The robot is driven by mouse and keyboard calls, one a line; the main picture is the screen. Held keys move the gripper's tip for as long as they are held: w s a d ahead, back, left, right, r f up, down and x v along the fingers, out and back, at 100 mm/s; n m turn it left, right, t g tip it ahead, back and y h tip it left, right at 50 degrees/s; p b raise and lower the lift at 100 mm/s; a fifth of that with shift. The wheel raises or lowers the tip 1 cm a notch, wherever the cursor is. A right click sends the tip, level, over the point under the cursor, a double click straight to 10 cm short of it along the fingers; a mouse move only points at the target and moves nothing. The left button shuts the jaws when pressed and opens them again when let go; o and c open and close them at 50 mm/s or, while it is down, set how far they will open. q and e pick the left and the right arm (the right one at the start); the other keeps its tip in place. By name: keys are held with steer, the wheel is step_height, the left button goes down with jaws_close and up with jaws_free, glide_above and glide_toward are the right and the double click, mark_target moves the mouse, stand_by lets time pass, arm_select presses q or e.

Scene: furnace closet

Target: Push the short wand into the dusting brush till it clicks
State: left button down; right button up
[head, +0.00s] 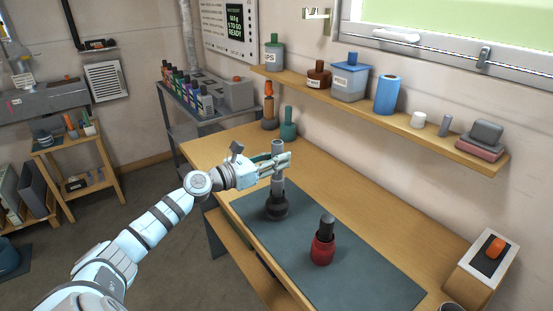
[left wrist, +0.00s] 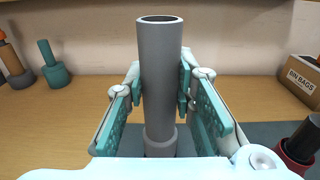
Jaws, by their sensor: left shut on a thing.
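The short wand, a grey hollow tube (head: 277,148), stands upright above the mat. My left gripper (head: 273,166) is shut on it; the teal finger pads press on both its sides. In the left wrist view the wand (left wrist: 161,75) rises between the fingers (left wrist: 160,92), with a wider collar low down. Below the fingers, its lower end meets a dark, round-based piece (head: 276,207) on the mat, which looks like the dusting brush. I cannot tell how deep the wand sits in it. My right gripper is not in view.
A red-bodied piece with a dark top (head: 322,243) stands to the right on the dark mat (head: 375,283). Teal (head: 288,125) and orange (head: 268,100) pieces stand at the bench's far end. A wall shelf (head: 400,118) runs above. A box labelled bin bags (head: 483,265) stands at right.

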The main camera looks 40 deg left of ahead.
arm_select(q)
steer(key=shift+f+b, duration=0.85)
steer(key=shift+f, duration=0.15)
steer(key=c, duration=1.3)
jaws_free()
steer(key=shift+r, duration=0.1)
